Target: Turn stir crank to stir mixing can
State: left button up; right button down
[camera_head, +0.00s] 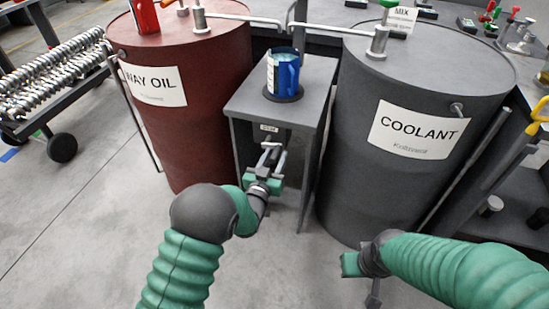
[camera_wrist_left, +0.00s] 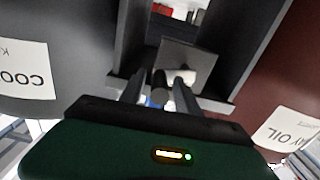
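The mixing can (camera_head: 283,72), blue with a pale top, stands upright on a dark round plate on the grey stand (camera_head: 312,80) between the barrels. A small label on the stand's front sits above the stir crank. My left gripper (camera_head: 268,160) is at the stand's open front. In the left wrist view, a dark crank handle (camera_wrist_left: 159,84) lies between the fingers of my left gripper (camera_wrist_left: 157,92), with narrow gaps on both sides, so it looks open around the handle. My right gripper (camera_head: 373,290) is low before the coolant barrel; its fingers are mostly hidden.
The red way oil barrel (camera_head: 190,120) stands left of the stand, the grey coolant barrel (camera_head: 350,150) right. Pipes and taps run above the can. A wheeled rack (camera_head: 60,85) of metal parts is at far left. The floor at front left is clear.

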pick_arm(q)
grip_shut()
jog(key=r+n+p, duration=0.1)
jog(key=n, duration=0.1)
jog(key=a+r+n+p, duration=0.1)
jog(key=n, duration=0.2)
jog(key=shift+w, duration=0.15)
jog(key=w+a+r+n+p, duration=0.1)
jog(key=a+n+p, duration=0.3)
jog(key=n, duration=1.1)
jog(key=shift+w+a+n, duration=0.3)
jog(key=shift+w+a, duration=0.1)
jog(key=shift+a, duration=0.5)
